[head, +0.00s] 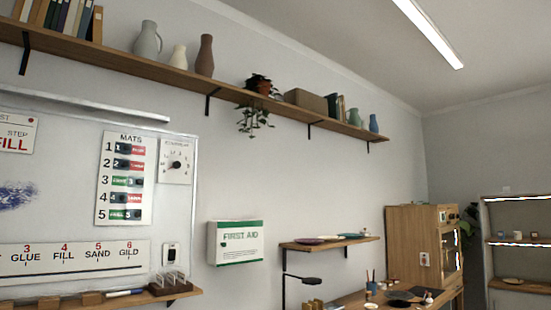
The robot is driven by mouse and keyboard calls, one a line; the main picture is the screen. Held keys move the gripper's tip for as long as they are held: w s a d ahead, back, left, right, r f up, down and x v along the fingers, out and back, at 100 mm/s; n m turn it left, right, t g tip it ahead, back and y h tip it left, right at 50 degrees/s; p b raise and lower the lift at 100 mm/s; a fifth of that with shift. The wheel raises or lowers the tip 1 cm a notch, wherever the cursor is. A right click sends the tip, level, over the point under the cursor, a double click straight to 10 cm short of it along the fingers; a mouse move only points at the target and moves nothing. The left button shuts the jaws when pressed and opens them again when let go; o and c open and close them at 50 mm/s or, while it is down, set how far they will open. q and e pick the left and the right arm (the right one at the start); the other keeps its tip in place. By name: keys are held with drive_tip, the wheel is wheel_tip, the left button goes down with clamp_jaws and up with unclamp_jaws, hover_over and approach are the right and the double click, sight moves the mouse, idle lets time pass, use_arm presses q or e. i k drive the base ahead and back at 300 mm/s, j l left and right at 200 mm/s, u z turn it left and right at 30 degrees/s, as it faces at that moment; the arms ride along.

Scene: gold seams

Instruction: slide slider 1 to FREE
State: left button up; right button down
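The MATS panel (123,223) hangs on the whiteboard at the left, with several numbered sliders in rows. Slider 1 (124,147) is the top row. Its dark knob sits at the left end of its track, and a red label shows on the right; the label's word is too small to read. Sliders 2 and 4 (120,198) also show red. Sliders 3 (135,182) and 5 show green, with their knobs at the right. Neither of my grippers is in view.
A dial card (175,178) is right of the panel. Below are a step strip (75,266) and a narrow ledge with blocks and a rack (170,283). A first aid box (236,253) hangs further right. A long shelf (160,70) runs above.

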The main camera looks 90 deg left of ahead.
sight(121, 147)
drive_tip(key=u, duration=3.75)
